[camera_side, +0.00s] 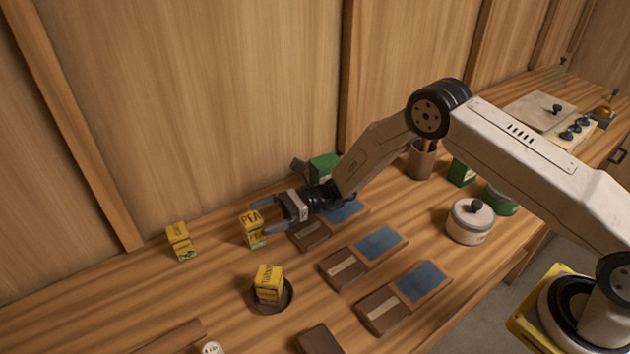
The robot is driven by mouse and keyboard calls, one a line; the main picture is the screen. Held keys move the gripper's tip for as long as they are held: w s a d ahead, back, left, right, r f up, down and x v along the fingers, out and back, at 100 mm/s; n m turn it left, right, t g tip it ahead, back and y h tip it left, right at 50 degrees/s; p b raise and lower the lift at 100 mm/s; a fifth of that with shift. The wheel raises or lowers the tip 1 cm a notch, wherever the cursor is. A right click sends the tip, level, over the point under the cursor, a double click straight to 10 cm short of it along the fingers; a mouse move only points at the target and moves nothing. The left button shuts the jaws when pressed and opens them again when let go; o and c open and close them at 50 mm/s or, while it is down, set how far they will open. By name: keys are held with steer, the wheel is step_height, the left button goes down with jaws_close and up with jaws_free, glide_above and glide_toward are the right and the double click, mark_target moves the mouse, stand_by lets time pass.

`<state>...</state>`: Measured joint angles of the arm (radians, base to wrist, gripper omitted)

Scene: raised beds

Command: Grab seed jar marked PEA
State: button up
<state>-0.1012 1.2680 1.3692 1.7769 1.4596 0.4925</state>
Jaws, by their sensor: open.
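The seed jar marked PEA (252,229) is a small yellow box-shaped jar with dark lettering and a greenish lower part. It stands upright on the wooden bench, left of centre. My gripper (267,218) is open, with its fingers pointing left at the jar. The fingertips are at the jar's right side; one overlaps it in the picture, and I cannot tell whether they touch it or straddle it. Two similar yellow jars stand near: one (179,241) to the left, and one (268,283) in front on a dark round dish (285,303).
Several brown blocks with blue pads (380,243) lie right of the jars. A green box (323,167) stands behind my gripper. A white lidded pot (470,222) and a brown cup (421,160) are farther right. The wooden wall rises close behind. Bench between the yellow jars is clear.

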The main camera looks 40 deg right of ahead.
mark_target(242, 225)
steer(key=shift+w+a, duration=0.2)
steer(key=shift+a, duration=1.1)
steer(key=shift+w+a, duration=0.15)
steer(key=shift+a, duration=1.15)
steer(key=shift+f, duration=0.1)
jaws_close()
